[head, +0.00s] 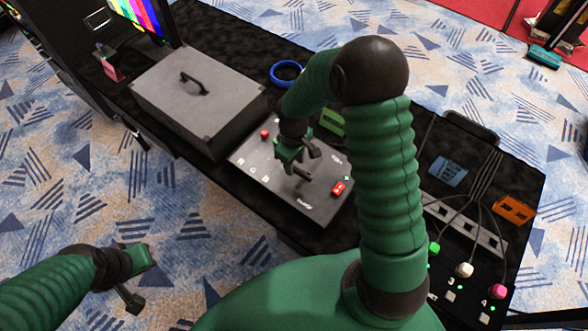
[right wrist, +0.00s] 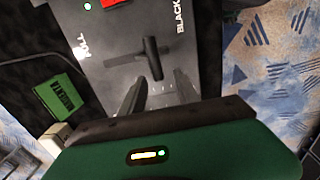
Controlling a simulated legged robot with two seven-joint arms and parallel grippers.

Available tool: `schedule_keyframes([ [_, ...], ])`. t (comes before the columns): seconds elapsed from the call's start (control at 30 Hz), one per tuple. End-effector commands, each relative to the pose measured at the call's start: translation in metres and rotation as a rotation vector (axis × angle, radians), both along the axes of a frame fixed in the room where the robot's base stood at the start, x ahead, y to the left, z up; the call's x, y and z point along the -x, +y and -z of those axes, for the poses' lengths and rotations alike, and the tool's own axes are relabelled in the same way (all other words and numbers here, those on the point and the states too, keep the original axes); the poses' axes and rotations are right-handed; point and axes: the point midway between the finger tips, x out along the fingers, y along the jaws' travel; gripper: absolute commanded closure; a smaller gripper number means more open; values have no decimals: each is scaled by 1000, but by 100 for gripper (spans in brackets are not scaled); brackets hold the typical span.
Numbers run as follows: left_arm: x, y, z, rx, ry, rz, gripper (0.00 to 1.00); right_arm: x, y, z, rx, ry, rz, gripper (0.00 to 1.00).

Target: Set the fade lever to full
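The fade lever (right wrist: 151,58) is a dark T-shaped handle in a slot on the grey control panel (right wrist: 105,85). "FULL" is printed to the left of the slot and "BLACK" to the right. The lever stands nearer the BLACK end, with bare slot towards FULL. In the head view the lever (head: 300,175) is just below my right gripper (head: 302,157). That gripper's two fingers (right wrist: 158,98) are apart and empty, close to the lever; contact is not clear. My left gripper (head: 139,280) is open and empty over the floor at lower left.
A grey case (head: 195,85) with a handle stands left of the panel. A blue tape roll (head: 287,73) and a green box (head: 330,121) lie behind it. A red button (head: 339,188) is on the panel. Cables and coloured knobs (head: 464,270) are at right.

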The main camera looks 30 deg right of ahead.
Motion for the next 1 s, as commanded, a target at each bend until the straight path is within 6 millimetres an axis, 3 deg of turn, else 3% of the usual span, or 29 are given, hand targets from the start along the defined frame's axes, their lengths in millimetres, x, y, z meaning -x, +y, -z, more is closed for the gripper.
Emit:
schedule_keyframes([
  [0.1, 0, 0, 1, 0, 0, 0, 100, -1, -1, 28, 0, 4, -1, 62],
  [0.2, 0, 0, 1, 0, 0, 0, 100, -2, -1, 42, 0, 3, 0, 62],
  [0.57, 0, 0, 1, 0, 0, 0, 100, -2, -1, 49, 1, 0, 1, 62],
  [0.83, 0, 0, 1, 0, 0, 0, 100, -2, -1, 50, 0, 1, 1, 98],
  [1.0, 0, 0, 1, 0, 0, 0, 100, -2, -1, 50, 0, 0, 1, 100],
])
